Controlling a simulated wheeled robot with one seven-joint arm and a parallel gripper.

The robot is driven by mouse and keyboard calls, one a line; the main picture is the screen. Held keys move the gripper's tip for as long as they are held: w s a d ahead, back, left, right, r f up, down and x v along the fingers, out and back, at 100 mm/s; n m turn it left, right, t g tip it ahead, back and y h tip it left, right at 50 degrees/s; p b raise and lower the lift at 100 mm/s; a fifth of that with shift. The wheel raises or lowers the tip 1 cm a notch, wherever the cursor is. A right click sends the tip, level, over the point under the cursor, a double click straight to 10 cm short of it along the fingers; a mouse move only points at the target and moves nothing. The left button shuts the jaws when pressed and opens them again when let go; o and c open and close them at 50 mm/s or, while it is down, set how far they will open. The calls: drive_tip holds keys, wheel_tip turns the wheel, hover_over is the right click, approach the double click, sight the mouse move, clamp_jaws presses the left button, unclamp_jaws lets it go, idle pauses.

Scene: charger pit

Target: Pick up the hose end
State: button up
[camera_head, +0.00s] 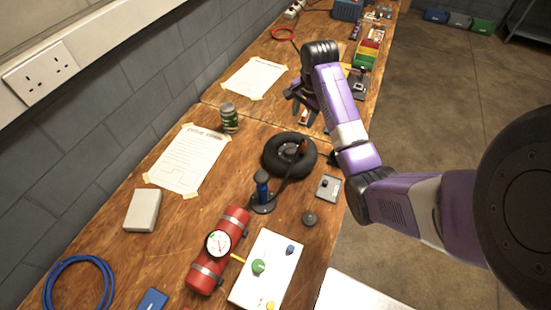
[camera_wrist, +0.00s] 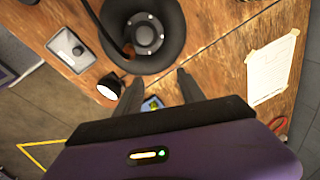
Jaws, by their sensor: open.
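The hose end (camera_head: 303,146) is a short orange-brown tip on a black hose, lying over the black tyre (camera_head: 271,156). The hose runs back to a blue hand pump (camera_head: 262,188). In the wrist view the hose end (camera_wrist: 128,51) shows at the left side of the tyre's hub, and the tyre (camera_wrist: 174,50) lies just ahead of the fingers. My gripper (camera_head: 300,104) is above the bench, beyond the tyre in the head view. Its fingers (camera_wrist: 160,77) are apart with nothing held between them, and the hose end is outside them.
A grey box (camera_head: 328,188) sits right of the tyre. A green-labelled can (camera_head: 229,118), a red cylinder with a gauge (camera_head: 218,250) and a white panel with knobs (camera_head: 266,270) stand nearby. Taped papers (camera_head: 189,158) lie along the wall. Floor is open to the right.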

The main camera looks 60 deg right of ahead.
sight(304, 141)
drive_tip(key=shift+m+g+y, duration=0.8)
drive_tip(key=shift+g, duration=0.1)
drive_tip(key=s+a, duration=0.1)
drive_tip(key=a, duration=0.1)
drive_tip(key=s+a+f, duration=0.1)
drive_tip(key=a, duration=0.1)
drive_tip(key=shift+s+f, duration=0.1)
drive_tip(key=shift+s, duration=0.25)
wheel_tip(304, 141, down, 2)
drive_tip(key=shift+w+f, duration=0.1)
drive_tip(key=shift+f, duration=0.1)
drive_tip(key=shift+d+f+p, duration=0.1)
drive_tip(key=shift+f+p, duration=0.2)
drive_tip(key=shift+f, duration=2.35)
clamp_jaws()
